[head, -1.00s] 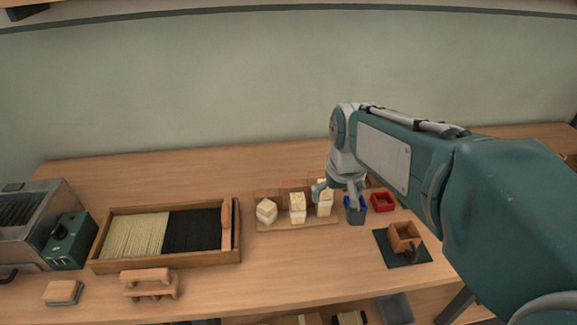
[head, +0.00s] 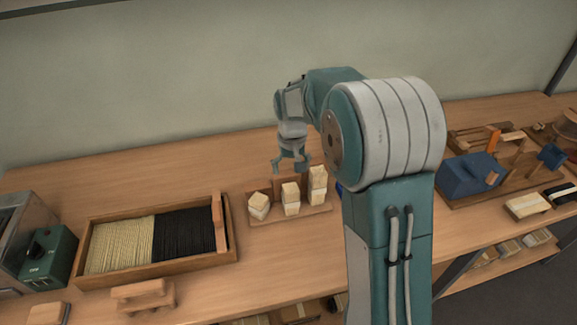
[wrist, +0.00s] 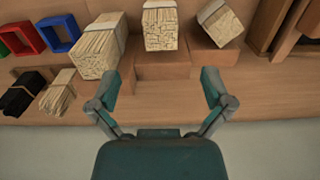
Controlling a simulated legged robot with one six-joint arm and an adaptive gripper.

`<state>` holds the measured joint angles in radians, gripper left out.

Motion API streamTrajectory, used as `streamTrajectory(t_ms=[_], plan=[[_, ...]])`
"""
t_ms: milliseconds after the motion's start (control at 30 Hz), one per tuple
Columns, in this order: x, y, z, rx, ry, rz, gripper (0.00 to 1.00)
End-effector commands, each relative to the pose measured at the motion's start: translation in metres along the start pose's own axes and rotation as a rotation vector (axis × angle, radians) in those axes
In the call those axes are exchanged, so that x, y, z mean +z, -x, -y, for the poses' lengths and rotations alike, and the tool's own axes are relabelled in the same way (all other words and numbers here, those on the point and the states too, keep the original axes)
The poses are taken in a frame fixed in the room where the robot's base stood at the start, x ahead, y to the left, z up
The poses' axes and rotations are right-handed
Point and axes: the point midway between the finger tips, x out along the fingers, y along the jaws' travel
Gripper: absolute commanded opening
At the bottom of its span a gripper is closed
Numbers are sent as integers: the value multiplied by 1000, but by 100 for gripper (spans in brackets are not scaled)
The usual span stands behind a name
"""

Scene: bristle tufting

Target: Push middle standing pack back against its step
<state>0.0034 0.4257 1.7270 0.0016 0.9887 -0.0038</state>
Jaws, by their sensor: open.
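The middle pack (head: 291,198) of bound pale bristle stands upright on a wooden stand (head: 270,221), between a tilted pack (head: 258,206) on the left and a taller standing pack (head: 318,186) on the right. In the wrist view, seen from the other side, the middle pack (wrist: 161,30) is beyond a wooden step (wrist: 162,66); whether they touch is unclear. My gripper (head: 291,170) is open and empty above and behind the middle pack. In the wrist view my gripper (wrist: 162,84) has its fingers spread wide on both sides of the step, touching no pack.
A wooden tray (head: 150,270) of pale and black bristle lies left of the stand. In the wrist view, red (wrist: 60,31) and blue (wrist: 23,38) frames and smaller bundles (wrist: 57,92) lie to the left. The table behind the stand is clear.

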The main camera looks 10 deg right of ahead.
Motion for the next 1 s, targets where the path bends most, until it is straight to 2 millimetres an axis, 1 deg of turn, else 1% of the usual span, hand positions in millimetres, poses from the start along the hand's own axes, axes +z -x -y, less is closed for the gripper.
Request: streamTrajectory(t_ms=[167, 267, 367, 700, 800, 900, 1000], plan=[[0, -1, 2, 1, 0, 0, 100], [0, -7, 2, 1, 1, 2, 100], [1, -20, 2, 1, 1, 5, 100], [1, -77, 1, 1, 1, 4, 100], [0, -91, 1, 1, 1, 3, 100], [0, -101, 1, 1, 1, 2, 100], [0, -106, 1, 1, 1, 0, 100]])
